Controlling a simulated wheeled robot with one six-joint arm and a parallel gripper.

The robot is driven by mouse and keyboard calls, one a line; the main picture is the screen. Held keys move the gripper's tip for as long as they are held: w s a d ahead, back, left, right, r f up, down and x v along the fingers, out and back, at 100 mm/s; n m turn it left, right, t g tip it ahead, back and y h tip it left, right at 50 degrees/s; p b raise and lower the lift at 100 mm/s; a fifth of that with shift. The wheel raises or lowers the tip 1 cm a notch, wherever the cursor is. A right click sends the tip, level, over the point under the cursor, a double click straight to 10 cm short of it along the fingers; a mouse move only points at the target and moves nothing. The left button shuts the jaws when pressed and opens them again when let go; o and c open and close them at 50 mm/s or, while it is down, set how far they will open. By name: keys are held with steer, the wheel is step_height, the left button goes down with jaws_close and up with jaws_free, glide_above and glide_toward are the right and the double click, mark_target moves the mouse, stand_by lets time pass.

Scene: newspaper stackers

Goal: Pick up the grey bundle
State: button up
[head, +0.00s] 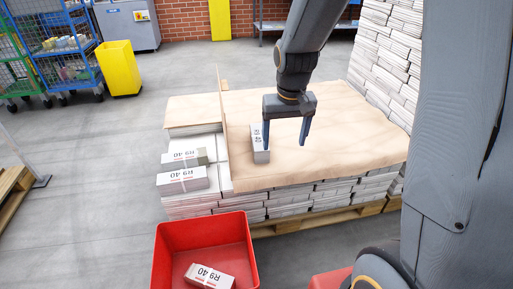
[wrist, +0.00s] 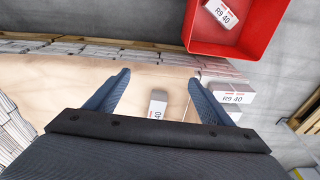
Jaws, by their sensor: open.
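A small bundle (head: 260,143) with a grey body and a white R9 40 label lies on the brown sheet that covers the stack. In the wrist view this bundle (wrist: 157,106) shows between the two fingers, its near end hidden by the palm bar. My gripper (head: 285,145) is open and empty, pointing down over the sheet. In the head view its left finger overlaps the bundle; I cannot tell whether they touch. The fingers also show in the wrist view (wrist: 158,78). Two other labelled bundles, a rear one (head: 185,158) and a front one (head: 182,180), lie on the lower stack at left.
A thin upright board (head: 222,125) stands left of the sheet (head: 345,150). A red bin (head: 205,235) with one bundle (head: 209,277) inside stands in front. High newspaper stacks (head: 390,50) rise at the back right. A yellow bin (head: 119,68) and cage trolleys stand at far left.

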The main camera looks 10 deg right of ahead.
mark_target(260, 136)
steer(key=w+f+t+b, duration=0.1)
steer(key=w+f+b, duration=0.2)
steer(key=w+f, duration=0.3)
steer(key=w+f+t+b, duration=0.1)
steer(key=w+f+b, duration=0.2)
steer(key=w+f, duration=0.4)
steer(key=w+f+b, duration=0.3)
steer(key=w+f, duration=0.3)
steer(key=w, duration=1.1)
steer(key=shift+a+f+t, duration=0.15)
steer(key=shift+f+t, duration=0.1)
steer(key=shift+t, duration=0.15)
steer(key=shift+x, duration=1.45)
steer(key=x, duration=0.4)
steer(key=shift+s+a+f+b, duration=0.1)
steer(key=shift+s+a+b, duration=0.15)
steer(key=shift+b, duration=0.15)
steer(key=shift+w+f, duration=0.2)
steer(key=shift+f, duration=0.15)
steer(key=c, duration=1.9)
steer(key=shift+r, duration=0.15)
jaws_close()
